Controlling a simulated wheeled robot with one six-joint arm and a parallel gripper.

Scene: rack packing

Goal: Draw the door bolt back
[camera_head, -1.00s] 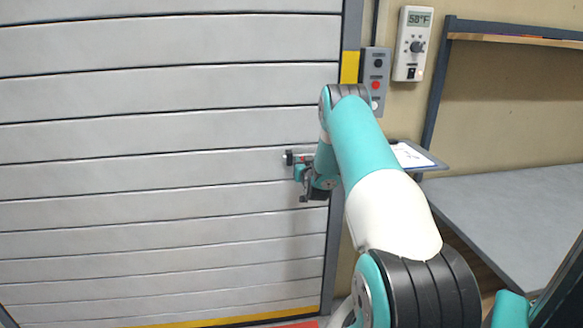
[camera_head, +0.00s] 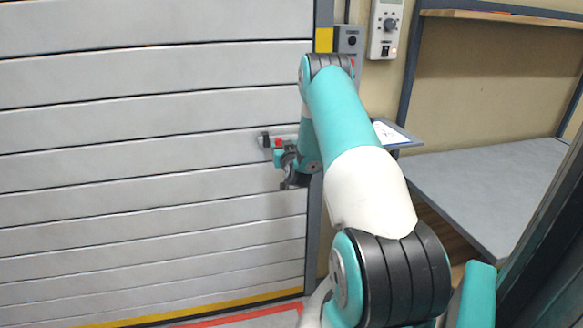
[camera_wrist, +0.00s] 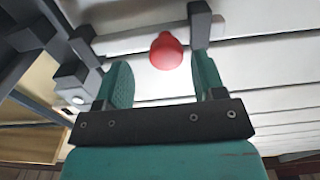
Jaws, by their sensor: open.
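The door bolt (camera_head: 290,137) is a short grey bar on the right part of the slatted door (camera_head: 150,115). It has a red knob (camera_head: 278,142) and a dark bracket (camera_head: 264,140) at its left end. My gripper (camera_head: 281,161) is just below the knob in the head view, partly hidden by my own arm. In the wrist view my gripper (camera_wrist: 162,68) is open, with its two teal fingers apart. The red knob (camera_wrist: 166,51) shows in the gap between the fingertips, with no clear contact. A dark bracket (camera_wrist: 199,22) stands beyond the right finger.
A grey door frame post with a yellow patch (camera_head: 323,40) borders the door. A button box (camera_head: 349,40) and a thermostat (camera_head: 386,28) hang on the wall. A clipboard (camera_head: 400,134) and a grey bench (camera_head: 490,190) stand to the right.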

